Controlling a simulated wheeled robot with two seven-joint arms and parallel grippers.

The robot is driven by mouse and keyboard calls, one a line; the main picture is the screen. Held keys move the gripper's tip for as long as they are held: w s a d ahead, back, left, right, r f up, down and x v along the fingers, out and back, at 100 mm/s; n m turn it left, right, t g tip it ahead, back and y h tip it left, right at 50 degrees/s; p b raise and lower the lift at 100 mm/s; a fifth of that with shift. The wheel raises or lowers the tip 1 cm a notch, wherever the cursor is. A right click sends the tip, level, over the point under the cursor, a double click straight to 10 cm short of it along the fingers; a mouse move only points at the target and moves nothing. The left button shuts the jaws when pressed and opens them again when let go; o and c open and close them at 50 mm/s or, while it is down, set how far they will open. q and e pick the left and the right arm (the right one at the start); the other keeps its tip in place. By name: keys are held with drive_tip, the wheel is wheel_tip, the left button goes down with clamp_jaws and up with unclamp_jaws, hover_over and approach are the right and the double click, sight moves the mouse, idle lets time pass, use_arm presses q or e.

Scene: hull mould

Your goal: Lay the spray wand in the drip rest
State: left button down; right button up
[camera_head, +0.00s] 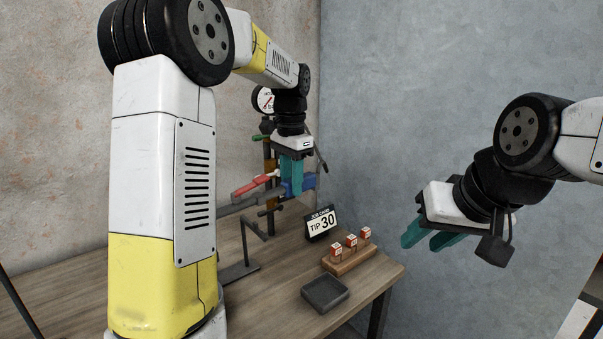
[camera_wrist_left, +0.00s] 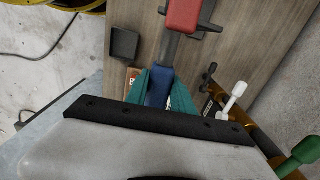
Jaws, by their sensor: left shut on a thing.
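A wand-like tool shows a blue part (camera_head: 297,187) and a red part (camera_head: 254,186). My left gripper (camera_head: 291,175) is shut on the blue part, above the back of the table. In the left wrist view the blue part (camera_wrist_left: 159,88) sits between the teal fingers, and a grey bar leads from it to the red part (camera_wrist_left: 183,15). A dark metal stand (camera_head: 240,271) with a bent upright stands on the table below and left; I cannot tell for certain whether it is the drip rest. My right gripper (camera_head: 425,237) is open and empty, right of the table.
A dark square tray (camera_head: 325,293) lies near the table's front edge. A post with a round gauge (camera_head: 264,99) stands behind my left gripper.

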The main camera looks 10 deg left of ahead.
use_arm(q)
drive_tip(key=shift+w+a+r, duration=0.1)
drive_tip(key=shift+w+r, duration=0.05)
drive_tip(key=shift+r, duration=0.25)
drive_tip(key=shift+f, duration=4.5)
drive_tip(key=c, duration=1)
unclamp_jaws()
